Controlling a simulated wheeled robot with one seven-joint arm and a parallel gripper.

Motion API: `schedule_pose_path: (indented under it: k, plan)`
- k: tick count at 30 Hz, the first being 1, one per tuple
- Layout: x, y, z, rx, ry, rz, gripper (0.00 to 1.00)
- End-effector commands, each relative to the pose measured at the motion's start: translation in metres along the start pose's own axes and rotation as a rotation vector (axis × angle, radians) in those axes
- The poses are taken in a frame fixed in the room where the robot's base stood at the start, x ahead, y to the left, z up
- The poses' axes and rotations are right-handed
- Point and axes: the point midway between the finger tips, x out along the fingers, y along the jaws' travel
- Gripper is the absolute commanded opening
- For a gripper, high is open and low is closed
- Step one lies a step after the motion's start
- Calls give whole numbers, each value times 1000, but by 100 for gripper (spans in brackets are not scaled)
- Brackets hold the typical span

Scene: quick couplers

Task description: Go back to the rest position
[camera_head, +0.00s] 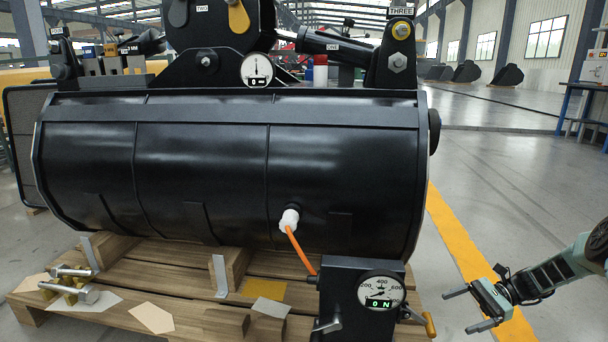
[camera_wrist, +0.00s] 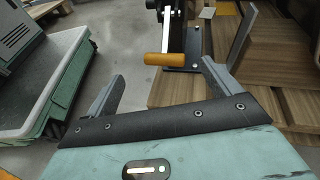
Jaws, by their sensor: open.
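My gripper (camera_head: 463,308) is at the lower right in the head view, reaching in from the right edge. It is open, with nothing between its two dark fingers. It is apart from the black gauge box (camera_head: 337,290) to its left. In the wrist view my gripper (camera_wrist: 158,82) also shows empty, its fingers wide apart. Beyond the fingers is a lever with an orange handle (camera_wrist: 167,59), which does not touch them. In the head view an orange handle (camera_head: 429,325) sits at the right side of the gauge box.
A large black drum-shaped attachment (camera_head: 230,160) stands on a wooden pallet (camera_head: 180,290). An orange hose (camera_head: 300,250) runs from its white fitting to the gauge box. Bolts (camera_head: 75,285) lie at the pallet's left. The floor (camera_head: 500,190) right of the attachment is free.

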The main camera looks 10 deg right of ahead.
Motion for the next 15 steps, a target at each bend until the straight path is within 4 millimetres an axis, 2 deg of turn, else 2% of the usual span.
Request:
schedule_pose_path:
  k: [1, 7, 15]
  plan:
    - [10, -4, 18, -35, 69, 62, 89]
    - [40, -4, 73, -201, 329, 269, 89]
    - [66, 22, 148, -498, 642, 520, 89]
